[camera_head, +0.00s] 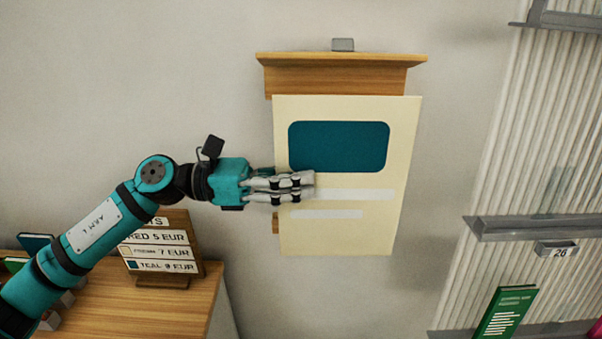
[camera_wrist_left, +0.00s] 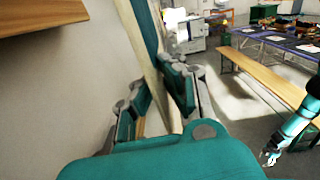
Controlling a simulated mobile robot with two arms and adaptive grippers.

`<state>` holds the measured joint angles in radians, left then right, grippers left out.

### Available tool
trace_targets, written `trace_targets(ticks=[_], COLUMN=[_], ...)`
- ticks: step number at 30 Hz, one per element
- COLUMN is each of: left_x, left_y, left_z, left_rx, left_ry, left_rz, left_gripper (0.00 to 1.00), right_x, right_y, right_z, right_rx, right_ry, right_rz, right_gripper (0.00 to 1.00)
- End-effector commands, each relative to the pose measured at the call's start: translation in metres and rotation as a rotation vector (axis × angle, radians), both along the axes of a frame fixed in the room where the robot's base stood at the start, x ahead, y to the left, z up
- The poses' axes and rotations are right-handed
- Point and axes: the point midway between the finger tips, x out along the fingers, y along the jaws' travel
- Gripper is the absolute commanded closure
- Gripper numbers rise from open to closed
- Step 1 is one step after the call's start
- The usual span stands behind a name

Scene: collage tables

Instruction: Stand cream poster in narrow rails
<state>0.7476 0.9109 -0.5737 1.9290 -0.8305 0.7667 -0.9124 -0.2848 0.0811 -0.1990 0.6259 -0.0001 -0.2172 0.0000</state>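The cream poster (camera_head: 345,230) has a teal panel and two pale bars. It hangs upright and slightly tilted in front of the wall. My left gripper (camera_head: 308,185) is at its left edge, with fingers over its face. In the left wrist view the poster (camera_wrist_left: 153,75) is seen nearly edge-on between the fingers (camera_wrist_left: 152,105), which look shut on it. Grey rails (camera_head: 535,228) run across the ribbed panel at the right, apart from the poster; whether these are the narrow rails I cannot tell. My right gripper (camera_wrist_left: 272,155) is small in the left wrist view, its fingers unclear.
A wooden wall shelf (camera_head: 340,60) is directly behind and above the poster. A green booklet (camera_head: 506,312) stands at the lower right rail. A price sign (camera_head: 165,250) stands on a wooden table (camera_head: 190,310) at lower left. A bench (camera_wrist_left: 265,75) is in the room.

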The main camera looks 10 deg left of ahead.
Motion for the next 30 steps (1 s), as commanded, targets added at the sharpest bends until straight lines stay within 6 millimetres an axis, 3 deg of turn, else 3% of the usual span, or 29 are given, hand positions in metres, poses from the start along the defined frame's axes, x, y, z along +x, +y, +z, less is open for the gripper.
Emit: trace_targets(ticks=[5, 13, 30], left_x=[0.008, 0.032, 0.082], left_y=[0.002, 0.007, 0.017], left_z=[0.002, 0.001, -0.003], left_rx=[-0.001, -0.001, -0.001], left_ry=[0.001, 0.001, 0.002], left_rz=[-0.002, -0.001, 0.000], left_gripper=[1.00, 1.00, 1.00], right_x=[-0.002, -0.030, -0.012], right_y=[0.000, -0.001, 0.002], right_z=[0.002, 0.006, 0.016], right_rx=[0.000, -0.004, 0.001], right_ry=[0.004, 0.045, 0.017], right_rz=[0.000, 0.000, 0.000], right_gripper=[0.60, 0.60, 0.60])
